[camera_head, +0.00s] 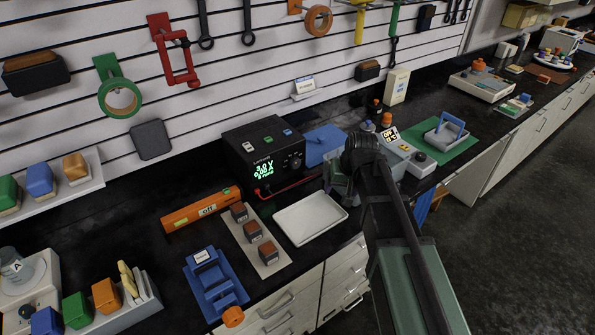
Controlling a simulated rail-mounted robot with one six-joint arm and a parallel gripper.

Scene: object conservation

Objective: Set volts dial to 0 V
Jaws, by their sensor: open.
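The black power supply (258,148) stands on the dark bench against the slatted wall. Its lit green display (264,171) seems to read 3.0 V on top, with smaller lines below. A dark round dial (297,161) is on its front face, right of the display. Its label and pointer are too small to read. My gripper (338,182) is just right of the power supply's front, apart from the dial as far as I can see. My own arm hides much of it, and its fingers are hard to make out. It is open, and I see nothing held.
A red lead (292,187) runs from the power supply's front. A white tray (311,218), a board with brown blocks (252,235) and an orange level (201,209) lie in front. A blue object (324,142) sits behind my gripper. A grey device (405,158) stands to the right.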

